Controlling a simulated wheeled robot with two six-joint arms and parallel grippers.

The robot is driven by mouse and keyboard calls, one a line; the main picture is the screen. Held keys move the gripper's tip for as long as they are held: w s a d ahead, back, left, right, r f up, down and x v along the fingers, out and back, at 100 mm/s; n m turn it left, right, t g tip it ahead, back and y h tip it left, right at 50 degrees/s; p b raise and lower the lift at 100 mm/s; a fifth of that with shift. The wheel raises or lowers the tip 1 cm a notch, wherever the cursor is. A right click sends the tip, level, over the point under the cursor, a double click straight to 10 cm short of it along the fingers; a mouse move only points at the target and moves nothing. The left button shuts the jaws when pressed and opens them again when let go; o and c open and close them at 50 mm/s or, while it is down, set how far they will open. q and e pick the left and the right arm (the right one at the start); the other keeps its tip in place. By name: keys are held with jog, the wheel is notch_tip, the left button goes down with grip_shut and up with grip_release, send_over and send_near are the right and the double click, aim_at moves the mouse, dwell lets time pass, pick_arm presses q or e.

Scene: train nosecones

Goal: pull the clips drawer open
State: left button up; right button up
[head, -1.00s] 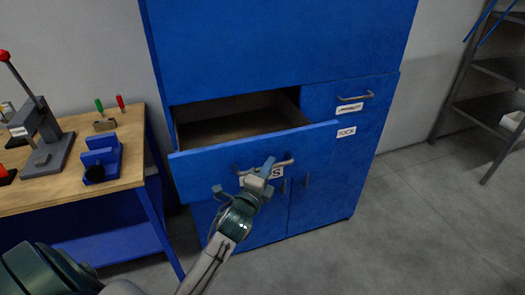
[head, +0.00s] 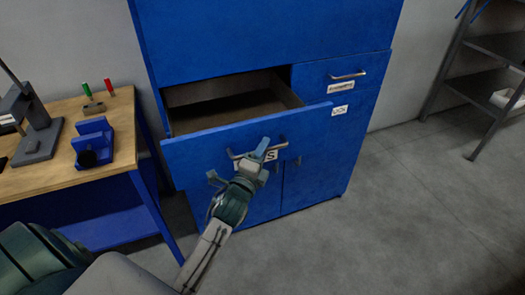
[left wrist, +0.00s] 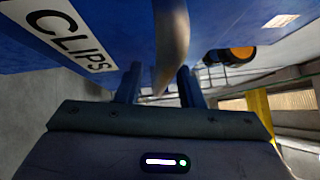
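The clips drawer (head: 200,150) is a wide blue drawer in the blue cabinet. It stands well out, and its wooden inside shows empty in the head view. Its metal bar handle (head: 281,146) is on the drawer front, above a label partly hidden by my gripper. My left gripper (head: 262,150) is at this handle. In the left wrist view, the handle (left wrist: 172,40) passes between my two close-set fingers (left wrist: 160,88), which appear shut on it. The CLIPS label (left wrist: 70,37) shows at upper left there. My right gripper is not in view.
A smaller shut drawer (head: 310,75) with its own handle is to the right, above cabinet doors (head: 300,185). A wooden workbench (head: 50,176) with a press and a blue fixture (head: 93,145) stands at left. A grey shelf rack (head: 484,95) is at right. The floor between is clear.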

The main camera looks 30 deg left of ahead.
pick_arm(q)
jog(key=s+f+b, duration=0.1)
jog(key=s+b, duration=0.2)
jog(key=s, duration=0.7)
jog(key=shift+s+d+f+b, duration=0.2)
jog(key=shift+s+d+b, duration=0.1)
jog(key=shift+s+d, duration=0.1)
